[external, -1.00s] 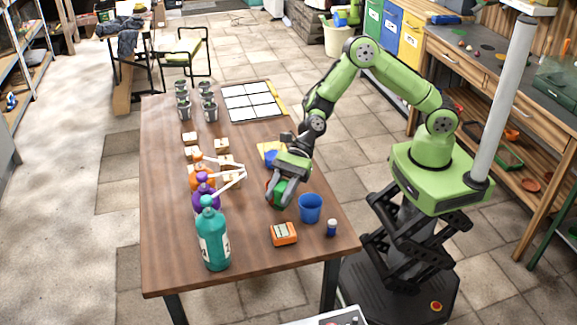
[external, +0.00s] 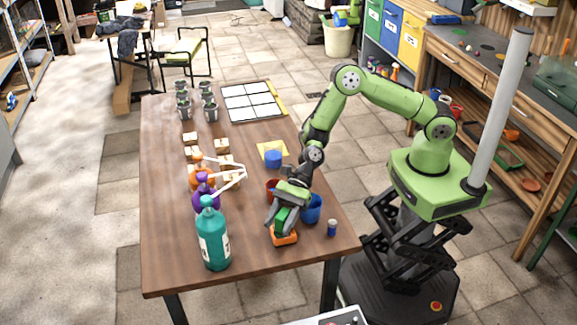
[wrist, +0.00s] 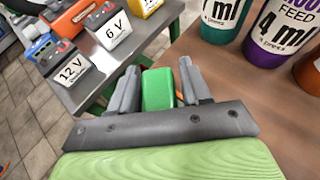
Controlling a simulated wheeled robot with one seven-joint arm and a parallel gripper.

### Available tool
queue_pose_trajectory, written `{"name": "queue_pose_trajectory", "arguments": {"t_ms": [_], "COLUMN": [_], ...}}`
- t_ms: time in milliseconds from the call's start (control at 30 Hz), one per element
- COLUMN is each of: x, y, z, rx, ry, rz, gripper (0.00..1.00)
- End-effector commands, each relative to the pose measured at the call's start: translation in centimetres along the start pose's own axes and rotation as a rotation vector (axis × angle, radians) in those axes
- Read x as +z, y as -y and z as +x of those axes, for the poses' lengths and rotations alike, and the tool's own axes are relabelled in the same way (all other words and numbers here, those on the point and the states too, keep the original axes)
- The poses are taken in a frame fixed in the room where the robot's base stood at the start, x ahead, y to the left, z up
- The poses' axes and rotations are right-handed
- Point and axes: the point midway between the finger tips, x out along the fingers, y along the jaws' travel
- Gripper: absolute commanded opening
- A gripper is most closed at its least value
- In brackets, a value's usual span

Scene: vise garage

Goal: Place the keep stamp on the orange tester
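The keep stamp appears to be the green block between my fingers, seen in the wrist view (wrist: 158,89) and partly in the external view. My gripper (external: 279,226) is shut on it, pointing down near the table's front. The orange tester (external: 284,238) lies directly under my gripper, partly hidden by it. I cannot tell whether the stamp touches the tester.
A blue cup (external: 312,211) stands close right of my gripper, a red cup (external: 271,187) just behind it. A small blue-and-white bottle (external: 332,228) stands at the right edge. A teal bottle (external: 214,240) and purple bottle (external: 205,198) stand left.

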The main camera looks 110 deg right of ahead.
Motion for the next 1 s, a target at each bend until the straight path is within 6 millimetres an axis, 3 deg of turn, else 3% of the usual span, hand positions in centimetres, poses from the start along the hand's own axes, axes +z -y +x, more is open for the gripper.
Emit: {"name": "queue_pose_trajectory", "arguments": {"t_ms": [100,400,467,800,1000], "x": [0.1,0.3,0.3,0.4,0.3], "y": [0.0,0.1,0.1,0.1,0.0], "z": [0.0,-0.4,-1.4,-10.1,-12.1], "rx": [0.0,-0.001,-0.001,-0.003,0.0], "ry": [0.0,0.0,0.0,0.0,0.001], "rz": [0.0,0.001,0.003,0.003,0.0], "gripper": [0.61,0.61,0.61,0.61,0.61]}}
